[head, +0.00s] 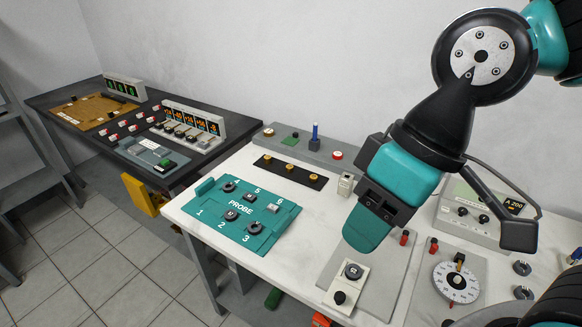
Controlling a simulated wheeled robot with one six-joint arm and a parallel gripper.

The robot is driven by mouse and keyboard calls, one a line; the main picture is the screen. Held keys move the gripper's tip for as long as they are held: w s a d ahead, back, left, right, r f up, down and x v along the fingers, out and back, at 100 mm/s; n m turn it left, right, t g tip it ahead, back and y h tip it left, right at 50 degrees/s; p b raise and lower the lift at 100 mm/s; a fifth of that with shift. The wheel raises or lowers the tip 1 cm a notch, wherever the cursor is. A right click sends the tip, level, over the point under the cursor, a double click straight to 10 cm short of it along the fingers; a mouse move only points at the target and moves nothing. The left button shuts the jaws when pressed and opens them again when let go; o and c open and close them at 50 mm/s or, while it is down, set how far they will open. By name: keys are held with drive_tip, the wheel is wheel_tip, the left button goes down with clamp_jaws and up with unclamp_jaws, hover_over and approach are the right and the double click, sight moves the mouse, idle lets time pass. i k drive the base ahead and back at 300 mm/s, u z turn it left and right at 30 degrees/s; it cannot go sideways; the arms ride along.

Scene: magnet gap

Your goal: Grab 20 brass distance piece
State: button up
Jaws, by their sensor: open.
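Three small brass pieces, the left one (267,159), the middle one (291,168) and the right one (315,178), sit in a row on a black strip (279,170) at the back of the white bench. Any size marks on them are too small to read, so I cannot tell which is the 20. My gripper (366,232) points down over the bench, to the right of and nearer than the strip. It is open, with nothing seen in it. Its far side is hidden, and it stands apart from the brass pieces.
A teal probe board (222,232) with numbered places and several round parts lies on the left. A grey ledge with a blue upright handle (315,134) stands behind the strip. A dial (456,282) and a meter box (473,215) are on the right.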

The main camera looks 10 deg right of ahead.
sight(290, 169)
drive_tip(key=u, duration=0.85)
drive_tip(key=k, duration=1.05)
drive_tip(key=u, duration=1.1)
drive_tip(key=i, duration=2.15)
drive_tip(key=z, duration=1)
drive_tip(key=i, duration=1.05)
drive_tip(key=z, duration=1.6)
drive_tip(key=i, duration=0.6)
drive_tip(key=z, duration=0.45)
